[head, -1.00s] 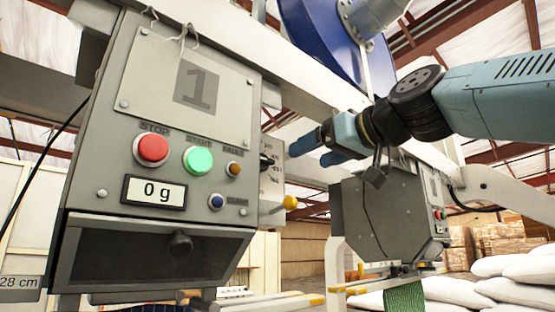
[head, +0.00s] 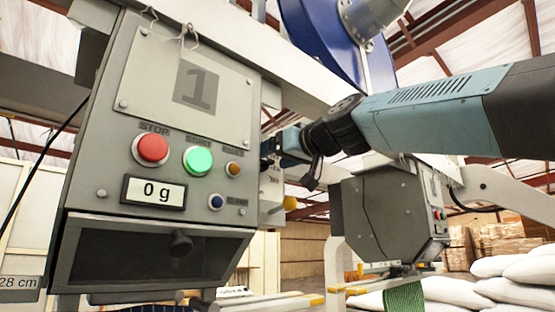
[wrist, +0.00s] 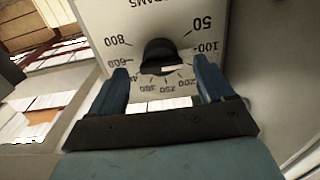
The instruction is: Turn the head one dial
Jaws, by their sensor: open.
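The head one box (head: 165,130), grey with a "1" plate, fills the left of the head view. Its dial (wrist: 159,56) is a black knob on a white plate (wrist: 135,15) marked in grams, seen in the wrist view with numbers from 50 to 800. A white mark on the knob points toward the lower right. My gripper (wrist: 160,78) is open, its two blue fingers on either side of the dial, the knob just ahead of and between the tips. I cannot tell whether they touch it. In the head view, my gripper (head: 272,147) partly hides the dial at the box's right side.
The box front has a red stop button (head: 151,149), a green button (head: 198,160) and a display (head: 154,192) reading 0 g. A yellow knob (head: 290,203) sits below my gripper. A second grey box (head: 385,215) hangs to the right, with white sacks (head: 500,275) beyond.

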